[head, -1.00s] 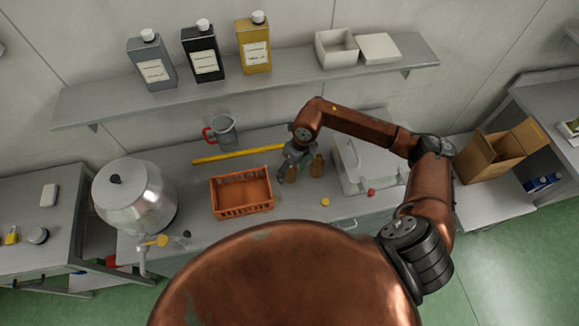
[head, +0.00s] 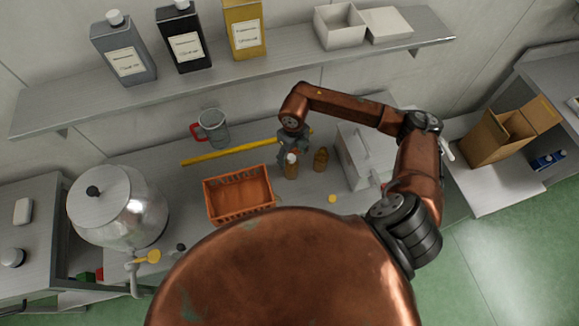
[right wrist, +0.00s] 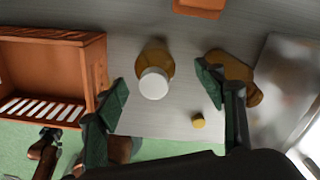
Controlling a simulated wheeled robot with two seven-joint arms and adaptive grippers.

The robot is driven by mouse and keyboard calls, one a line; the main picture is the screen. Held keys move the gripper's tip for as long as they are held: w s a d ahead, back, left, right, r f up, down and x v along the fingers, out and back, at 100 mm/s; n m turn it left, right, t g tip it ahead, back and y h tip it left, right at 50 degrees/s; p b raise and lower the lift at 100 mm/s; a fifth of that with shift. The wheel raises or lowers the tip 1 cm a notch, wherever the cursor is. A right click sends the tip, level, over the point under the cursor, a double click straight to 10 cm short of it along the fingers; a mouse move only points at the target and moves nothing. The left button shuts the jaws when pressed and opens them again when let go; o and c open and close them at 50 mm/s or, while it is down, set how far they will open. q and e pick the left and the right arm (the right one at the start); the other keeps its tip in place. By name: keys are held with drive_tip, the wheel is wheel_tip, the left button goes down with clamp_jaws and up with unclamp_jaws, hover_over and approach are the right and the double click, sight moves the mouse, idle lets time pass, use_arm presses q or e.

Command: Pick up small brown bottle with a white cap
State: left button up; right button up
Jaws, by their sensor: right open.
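The small brown bottle with a white cap (head: 291,166) stands upright on the metal worktop, right of the orange basket. In the right wrist view its white cap (right wrist: 154,84) shows between my fingertips, with the amber body (right wrist: 156,56) behind it. My right gripper (head: 292,150) is above and close to this bottle; in the right wrist view the gripper (right wrist: 162,86) is open, with one green-padded finger on each side of the cap and gaps between. My left gripper is not in view.
The orange basket (head: 211,203) is close on the left. A yellow disc (head: 332,198) lies in front. A metal box (head: 352,160) stands right. The shelf (head: 290,72) overhangs behind.

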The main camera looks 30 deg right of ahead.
sight(292, 164)
drive_tip(key=shift+s+f+p, duration=0.15)
drive_tip(key=shift+f+p, duration=0.2)
drive_tip(key=shift+f, duration=0.45)
drive_tip(key=f, duration=0.1)
drive_tip(key=f+p, duration=0.1)
drive_tip(key=f, duration=0.1)
drive_tip(key=shift+a+f, duration=0.3)
drive_tip(key=shift+f, duration=0.5)
drive_tip(key=shift+c, duration=0.7)
drive_tip(key=c, duration=1.5)
